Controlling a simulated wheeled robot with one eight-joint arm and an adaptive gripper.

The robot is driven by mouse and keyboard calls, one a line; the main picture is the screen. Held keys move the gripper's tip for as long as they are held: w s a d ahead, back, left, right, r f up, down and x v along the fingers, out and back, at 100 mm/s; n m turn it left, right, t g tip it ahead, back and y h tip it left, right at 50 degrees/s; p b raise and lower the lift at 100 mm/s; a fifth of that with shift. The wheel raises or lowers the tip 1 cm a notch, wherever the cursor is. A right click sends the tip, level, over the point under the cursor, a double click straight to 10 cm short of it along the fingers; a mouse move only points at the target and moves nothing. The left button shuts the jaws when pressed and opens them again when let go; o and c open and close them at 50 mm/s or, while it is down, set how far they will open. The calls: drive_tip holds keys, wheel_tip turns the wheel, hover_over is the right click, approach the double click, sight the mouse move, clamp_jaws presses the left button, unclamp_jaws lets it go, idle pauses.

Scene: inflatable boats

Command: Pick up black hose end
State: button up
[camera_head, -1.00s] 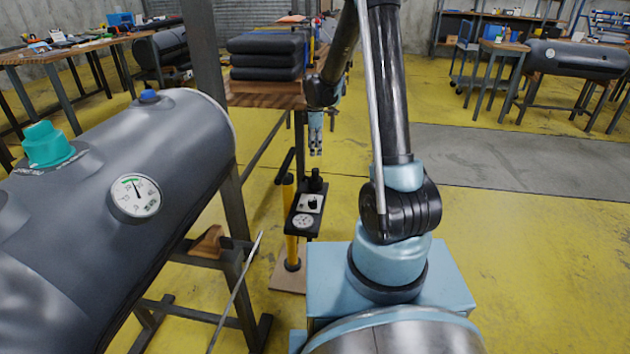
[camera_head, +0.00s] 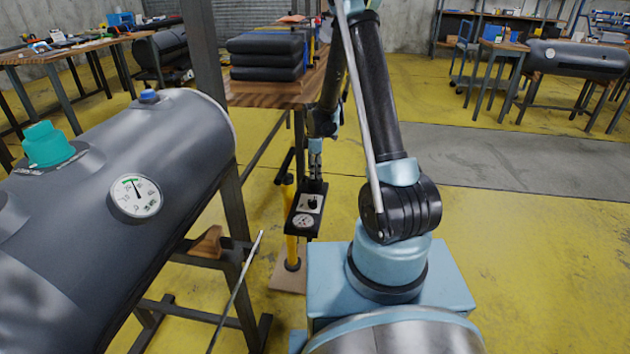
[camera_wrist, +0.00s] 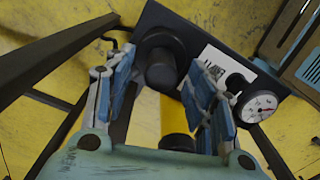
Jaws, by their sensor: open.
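The black hose end (camera_wrist: 163,72) is a short dark cylinder standing on a black panel (camera_wrist: 215,42) in the wrist view. It also shows in the head view (camera_head: 314,187), small and partly covered by my gripper (camera_head: 315,162). In the wrist view my gripper (camera_wrist: 160,66) is open, with its blue-padded fingers appearing on either side of the hose end. I cannot tell whether the fingers touch it.
The panel carries a white label and a round gauge (camera_wrist: 262,107), on a yellow post (camera_head: 291,225). A grey tank (camera_head: 120,190) on a dark metal stand lies at left. A wooden table (camera_head: 265,95) with stacked black pads is behind.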

drive_tip(key=shift+f, duration=0.7)
drive_tip(key=c, duration=1.2)
